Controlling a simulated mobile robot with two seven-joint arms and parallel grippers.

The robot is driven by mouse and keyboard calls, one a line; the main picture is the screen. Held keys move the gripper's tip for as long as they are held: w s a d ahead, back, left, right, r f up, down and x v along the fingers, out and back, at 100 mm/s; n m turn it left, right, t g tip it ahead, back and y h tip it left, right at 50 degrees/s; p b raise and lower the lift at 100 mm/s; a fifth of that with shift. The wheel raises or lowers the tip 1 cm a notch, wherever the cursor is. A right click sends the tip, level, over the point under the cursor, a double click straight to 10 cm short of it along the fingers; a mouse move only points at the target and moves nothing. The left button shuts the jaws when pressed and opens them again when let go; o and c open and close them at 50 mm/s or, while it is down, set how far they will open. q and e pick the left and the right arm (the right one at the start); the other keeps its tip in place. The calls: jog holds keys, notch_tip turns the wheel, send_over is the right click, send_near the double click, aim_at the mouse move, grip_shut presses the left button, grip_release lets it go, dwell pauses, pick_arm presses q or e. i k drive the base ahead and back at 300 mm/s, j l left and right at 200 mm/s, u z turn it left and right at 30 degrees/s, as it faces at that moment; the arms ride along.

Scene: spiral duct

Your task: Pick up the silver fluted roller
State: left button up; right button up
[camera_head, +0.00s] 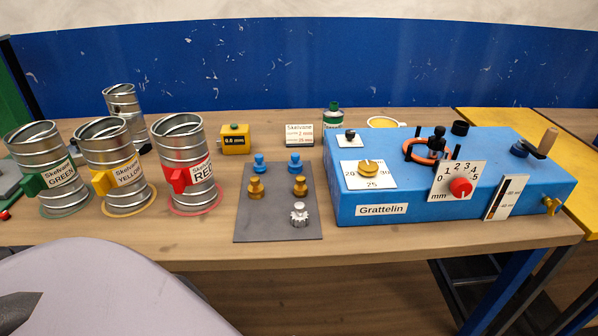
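The silver fluted roller (299,214) stands on the grey mat (262,228), near its front right corner. It is small, with a toothed rim and a knob on top. Two brass pieces (256,188) and two blue pieces (259,164) stand behind it on the same mat. Neither of my grippers can be made out in this view. A large pale grey shape fills the lower left, with a dark pointed part at the left edge; I cannot tell what they are.
Ribbed metal cans labelled GREEN (40,160), YELLOW (112,150) and RED (180,140) stand left of the mat. The blue Grattelin box (450,206) stands close on its right. A yellow block (235,138) and a sign (299,134) are behind. The wooden table (340,243) is clear in front.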

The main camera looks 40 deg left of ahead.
aim_at(299, 218)
jog(key=u, duration=1.2)
jog(key=l+u, duration=0.15)
jog(key=l, duration=0.65)
